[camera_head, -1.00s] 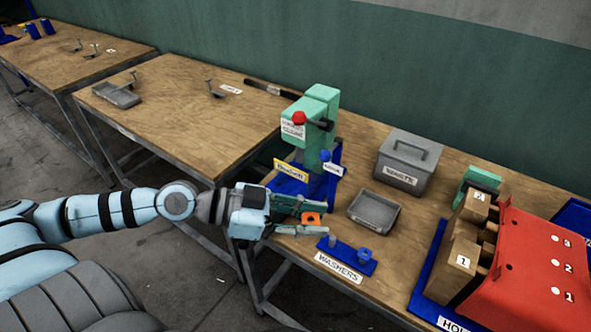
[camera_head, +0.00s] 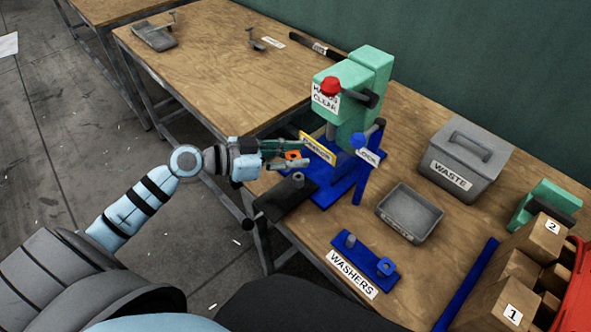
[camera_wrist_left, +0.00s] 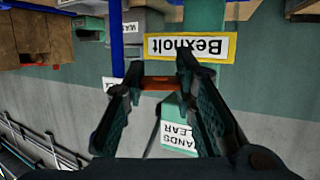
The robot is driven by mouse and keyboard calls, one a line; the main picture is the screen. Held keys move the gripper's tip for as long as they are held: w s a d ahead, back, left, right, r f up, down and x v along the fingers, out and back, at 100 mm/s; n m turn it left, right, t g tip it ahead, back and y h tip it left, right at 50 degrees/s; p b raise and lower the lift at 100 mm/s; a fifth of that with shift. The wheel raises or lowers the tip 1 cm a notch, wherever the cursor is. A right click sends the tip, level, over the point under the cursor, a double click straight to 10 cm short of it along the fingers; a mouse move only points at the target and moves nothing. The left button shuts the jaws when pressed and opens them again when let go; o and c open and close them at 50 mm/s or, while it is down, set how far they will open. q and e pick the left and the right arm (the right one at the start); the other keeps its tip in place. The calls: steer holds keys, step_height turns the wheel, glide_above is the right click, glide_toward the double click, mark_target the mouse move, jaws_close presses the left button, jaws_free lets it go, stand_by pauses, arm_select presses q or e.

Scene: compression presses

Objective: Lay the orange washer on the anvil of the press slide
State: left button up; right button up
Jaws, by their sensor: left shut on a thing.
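My left gripper (camera_head: 301,154) is shut on the orange washer (camera_head: 292,155), which shows between the fingertips. In the left wrist view the washer (camera_wrist_left: 158,83) appears edge-on as an orange bar between both fingers. The green press (camera_head: 355,95) stands on a blue base (camera_head: 325,188). A dark slide (camera_head: 280,201) juts out from the base toward the table's front edge, with a short grey post (camera_head: 298,180) on it. The gripper is above and behind the slide in the picture, apart from it. My right gripper is out of view.
A yellow-framed sign (camera_head: 317,150) is close beside the fingertips; it also fills the upper wrist view (camera_wrist_left: 190,47). A blue lock lever (camera_head: 360,141), grey tray (camera_head: 410,212), waste box (camera_head: 465,160) and blue washer stand (camera_head: 365,256) are to the right.

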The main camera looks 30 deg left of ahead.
mark_target(303, 176)
arm_select(q)
steer(key=f, duration=0.1)
steer(key=w+f, duration=0.1)
steer(key=shift+d+f, duration=0.15)
steer(key=shift+f, duration=0.2)
steer(key=shift+w+d+f, duration=0.15)
steer(key=shift+w+f, duration=0.05)
steer(key=shift+f, duration=0.1)
steer(key=shift+w, duration=0.2)
steer(key=shift+s+b, duration=0.1)
steer(key=shift+b, duration=0.25)
step_height(303, 176, down, 4)
steer(key=b, duration=0.4)
steer(key=shift+o, duration=0.2)
steer(key=shift+s+f+b, duration=0.15)
steer(key=shift+f+b, duration=0.05)
steer(key=shift+b, duration=0.35)
steer(key=shift+f, duration=0.2)
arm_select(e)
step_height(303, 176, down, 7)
arm_select(q)
steer(key=shift+b, duration=0.3)
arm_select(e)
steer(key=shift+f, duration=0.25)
